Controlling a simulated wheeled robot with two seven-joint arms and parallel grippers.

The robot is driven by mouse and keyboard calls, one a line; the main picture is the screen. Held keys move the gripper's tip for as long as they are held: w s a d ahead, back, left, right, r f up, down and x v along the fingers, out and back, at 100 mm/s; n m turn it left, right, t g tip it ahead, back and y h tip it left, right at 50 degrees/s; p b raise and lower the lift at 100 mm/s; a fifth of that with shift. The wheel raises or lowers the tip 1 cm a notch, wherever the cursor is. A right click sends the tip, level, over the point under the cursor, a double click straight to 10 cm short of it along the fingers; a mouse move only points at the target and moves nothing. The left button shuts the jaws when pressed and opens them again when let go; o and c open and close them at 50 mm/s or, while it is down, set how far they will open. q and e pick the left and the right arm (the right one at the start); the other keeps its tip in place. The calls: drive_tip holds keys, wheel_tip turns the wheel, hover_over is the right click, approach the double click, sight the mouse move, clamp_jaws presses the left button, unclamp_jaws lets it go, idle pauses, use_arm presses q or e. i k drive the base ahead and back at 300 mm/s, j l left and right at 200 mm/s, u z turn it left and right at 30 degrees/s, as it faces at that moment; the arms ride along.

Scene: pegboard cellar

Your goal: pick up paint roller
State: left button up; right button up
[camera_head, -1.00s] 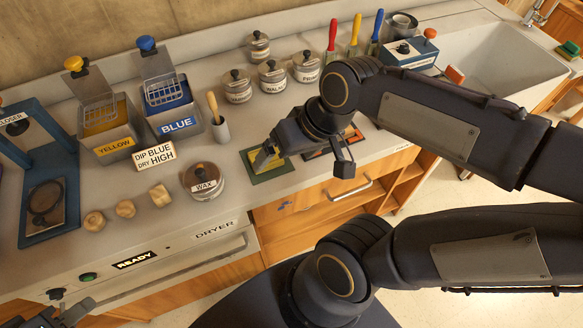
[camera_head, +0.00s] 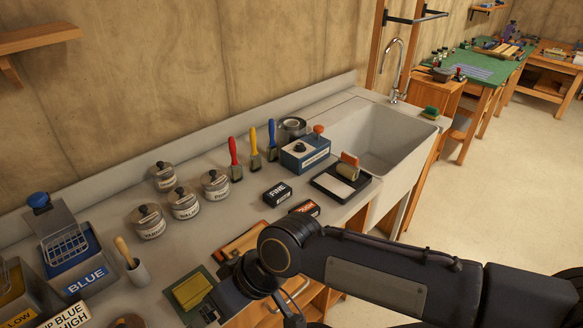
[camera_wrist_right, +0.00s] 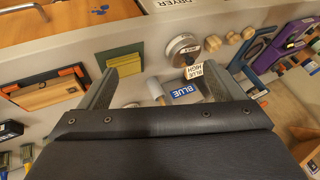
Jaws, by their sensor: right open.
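The paint roller (camera_head: 347,170), with a pale greenish sleeve and an orange handle, lies on a black tray (camera_head: 330,184) on the counter just left of the sink in the head view. It does not show in the right wrist view. My right gripper (camera_head: 224,296) is low in the head view, beside the yellow-green pad and well to the left of and nearer than the roller. In the right wrist view my right gripper (camera_wrist_right: 160,88) is open, with nothing between its fingers. My left gripper is not in view.
A blue box (camera_head: 305,154), several upright brushes (camera_head: 254,148) and small dark boxes (camera_head: 277,193) stand close to the roller's tray. The sink (camera_head: 385,135) is to its right. Lidded jars (camera_head: 183,203) and a yellow-green pad (camera_head: 192,291) are to the left.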

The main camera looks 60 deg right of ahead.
sight(344, 169)
drive_tip(key=z, duration=2.4)
